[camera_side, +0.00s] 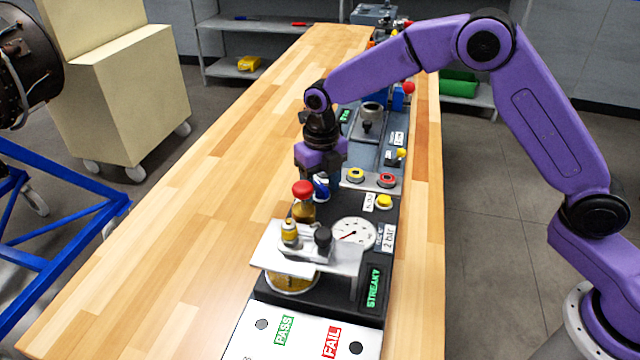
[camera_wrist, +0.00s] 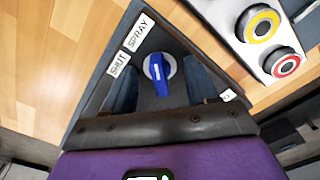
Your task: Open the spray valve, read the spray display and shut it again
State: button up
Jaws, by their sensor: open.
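The spray valve is a blue knob (camera_wrist: 159,72) on a pale round base, on a dark panel beside labels reading SPRAY (camera_wrist: 140,31) and SHUT (camera_wrist: 118,65). Its long end points down in the wrist view, and I cannot tell which label its setting matches. In the side view the blue knob (camera_side: 321,188) is partly hidden under my gripper (camera_side: 320,182). My gripper is open, with one finger on each side of the knob; contact is unclear. The display (camera_side: 373,287) at the front of the station shows STREAKY in green letters.
The wooden bench (camera_side: 190,220) is clear to the left.

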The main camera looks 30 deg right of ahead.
aim_at(323, 187)
jog(key=shift+r, duration=2.5)
jog(key=shift+s+r, duration=0.2)
jog(key=shift+s, duration=0.2)
jog(key=s+d+r+m, duration=0.25)
jog(key=s+m, duration=0.35)
jog(key=s, duration=0.3)
jog(key=s+d+r+m, duration=0.2)
jog(key=s+d+m, duration=0.1)
jog(key=s+m, duration=0.4)
jog(key=s+d+m, duration=0.5)
jog(key=s, duration=0.4)
jog(key=s+d+f+m, duration=0.1)
jog(key=s+d+m, duration=0.5)
jog(key=s, duration=0.3)
jog(key=shift+s+d, duration=0.15)
jog(key=shift+d, duration=0.15)
jog(key=shift+c, duration=0.3)
